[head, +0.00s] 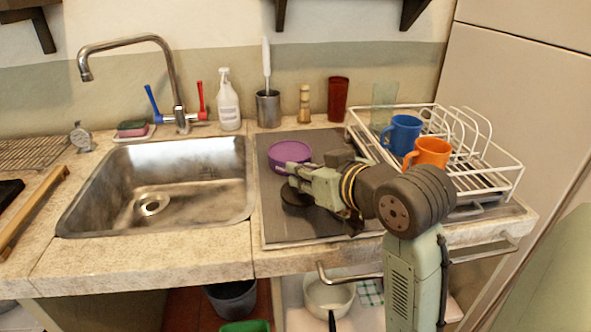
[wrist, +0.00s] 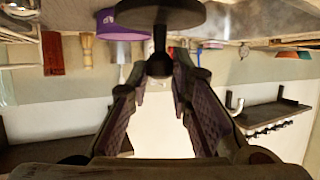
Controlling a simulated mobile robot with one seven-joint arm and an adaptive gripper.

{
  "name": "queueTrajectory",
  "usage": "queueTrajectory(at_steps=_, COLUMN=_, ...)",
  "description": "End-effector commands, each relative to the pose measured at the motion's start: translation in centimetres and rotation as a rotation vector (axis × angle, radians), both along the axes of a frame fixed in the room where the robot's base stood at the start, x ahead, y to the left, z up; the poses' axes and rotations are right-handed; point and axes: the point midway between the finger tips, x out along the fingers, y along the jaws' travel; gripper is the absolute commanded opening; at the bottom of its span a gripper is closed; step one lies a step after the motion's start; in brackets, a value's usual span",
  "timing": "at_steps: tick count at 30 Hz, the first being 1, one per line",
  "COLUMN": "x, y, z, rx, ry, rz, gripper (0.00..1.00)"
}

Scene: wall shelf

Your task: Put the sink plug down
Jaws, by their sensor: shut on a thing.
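The sink plug (wrist: 160,14) is a black disc with a short knob. In the upside-down wrist view, my gripper (wrist: 158,72) is shut on this knob, with the disc beyond the fingertips. In the head view, the plug (head: 296,196) shows as a dark disc just below my gripper (head: 291,178), over the dark counter panel (head: 278,225) right of the sink (head: 190,170). The disc looks about level. I cannot tell whether it touches the panel. My forearm and gripper hide part of the panel.
A purple round container (head: 290,153) stands just behind the plug. A white dish rack (head: 490,180) with a blue mug (head: 402,134) and an orange mug (head: 430,152) is to the right. The panel's front left is clear. A spray bottle (head: 228,105) stands at the back.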

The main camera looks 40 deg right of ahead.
Motion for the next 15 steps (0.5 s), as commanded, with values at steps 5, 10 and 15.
queueTrajectory(at_steps=5, x=3.5, y=-0.9, z=-0.2, rx=0.003, ry=0.002, rz=0.0, gripper=0.0)
queueTrajectory(at_steps=10, x=4.7, y=-1.2, z=-0.6, rx=0.001, ry=0.0, rz=-0.001, gripper=0.0)
queueTrajectory(at_steps=15, x=4.7, y=-1.3, z=-2.7, rx=0.006, ry=0.0, rz=-0.002, gripper=0.0)
